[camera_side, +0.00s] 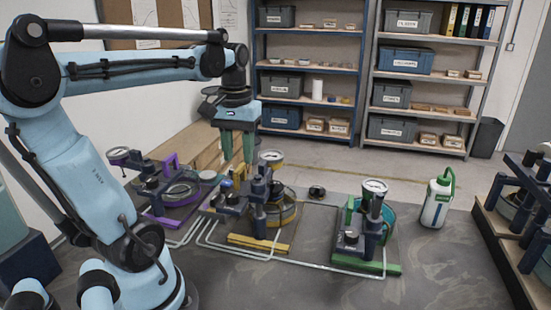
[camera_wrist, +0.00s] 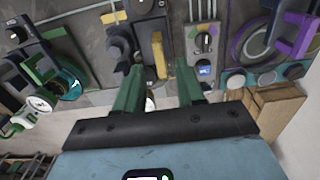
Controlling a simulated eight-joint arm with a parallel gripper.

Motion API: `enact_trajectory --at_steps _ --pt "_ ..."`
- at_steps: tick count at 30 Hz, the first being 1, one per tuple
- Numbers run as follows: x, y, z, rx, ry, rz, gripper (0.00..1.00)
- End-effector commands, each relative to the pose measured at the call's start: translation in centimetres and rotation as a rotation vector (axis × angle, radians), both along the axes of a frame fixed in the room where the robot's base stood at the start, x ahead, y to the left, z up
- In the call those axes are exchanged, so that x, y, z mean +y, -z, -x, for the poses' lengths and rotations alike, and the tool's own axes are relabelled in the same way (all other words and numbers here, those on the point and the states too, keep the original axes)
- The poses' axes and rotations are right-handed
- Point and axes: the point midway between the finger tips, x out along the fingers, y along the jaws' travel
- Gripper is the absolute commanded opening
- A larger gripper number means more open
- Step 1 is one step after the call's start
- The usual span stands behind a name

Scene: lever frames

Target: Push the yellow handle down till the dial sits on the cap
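The middle lever frame has a white-faced dial (camera_side: 271,156) held up on a dark blue post, well above the base. A yellow bar (camera_side: 258,243) lies along the frame's front edge, and a yellow ring (camera_side: 286,214) sits behind the post.
A purple lever frame (camera_side: 172,160) stands left, and a green one (camera_side: 365,268) right. A white bottle with a green top (camera_side: 437,202) stands further right, beside a dark rack (camera_side: 515,240). Pale pipes run across the table. The front table is clear.

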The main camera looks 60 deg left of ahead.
Motion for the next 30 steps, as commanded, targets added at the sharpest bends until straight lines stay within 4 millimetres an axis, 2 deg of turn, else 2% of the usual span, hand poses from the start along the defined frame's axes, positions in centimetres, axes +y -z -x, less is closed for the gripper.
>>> enact_trajectory --at_steps 6,18,25,26,30 --pt "0.0 1.9 0.0 0.0 0.0 0.0 0.38" --pt "0.0 2.4 0.0 0.0 0.0 0.0 0.38" --pt "0.0 2.4 0.0 0.0 0.0 0.0 0.03" --pt "0.0 2.4 0.0 0.0 0.0 0.0 0.0" --pt "0.0 2.4 0.0 0.0 0.001 0.0 0.0"
